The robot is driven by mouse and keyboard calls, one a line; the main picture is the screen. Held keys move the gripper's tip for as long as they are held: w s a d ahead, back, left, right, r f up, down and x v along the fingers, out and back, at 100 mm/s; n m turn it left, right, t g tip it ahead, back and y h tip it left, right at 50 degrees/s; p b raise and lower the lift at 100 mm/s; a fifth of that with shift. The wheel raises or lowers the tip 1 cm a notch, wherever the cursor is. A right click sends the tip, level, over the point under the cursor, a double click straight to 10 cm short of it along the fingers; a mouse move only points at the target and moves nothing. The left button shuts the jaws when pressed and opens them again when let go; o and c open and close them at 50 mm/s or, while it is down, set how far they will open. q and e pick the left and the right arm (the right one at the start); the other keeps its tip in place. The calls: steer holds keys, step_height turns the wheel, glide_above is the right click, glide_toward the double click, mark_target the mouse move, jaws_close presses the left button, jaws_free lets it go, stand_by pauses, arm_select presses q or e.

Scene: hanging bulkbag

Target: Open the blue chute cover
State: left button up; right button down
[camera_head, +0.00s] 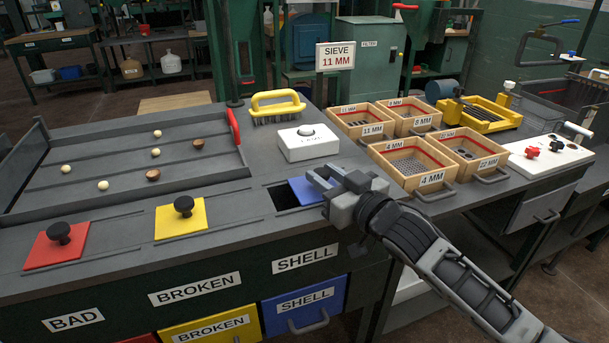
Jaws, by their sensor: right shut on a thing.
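The blue chute cover (304,190) lies on the bench top above the upper SHELL label. A dark opening (283,198) shows along its left side, so the cover sits off part of the chute. My right gripper (322,180) reaches in from the right and is shut at the cover; its fingers and palm hide the cover's knob and right part. My left gripper is not in view.
A yellow cover (170,222) and a red cover (48,252) with black knobs lie to the left. A white box (307,148) and a yellow brush (277,107) stand behind. Wooden sieve boxes (411,184) stand right of my gripper. A grey tray with several small balls is at left.

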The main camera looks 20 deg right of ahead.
steer(key=d, duration=0.3)
steer(key=shift+d, duration=0.3)
steer(key=c, duration=1.1)
jaws_free()
steer(key=shift+o, duration=0.2)
steer(key=v, duration=1.6)
steer(key=shift+p, duration=0.3)
steer(key=shift+w, duration=0.1)
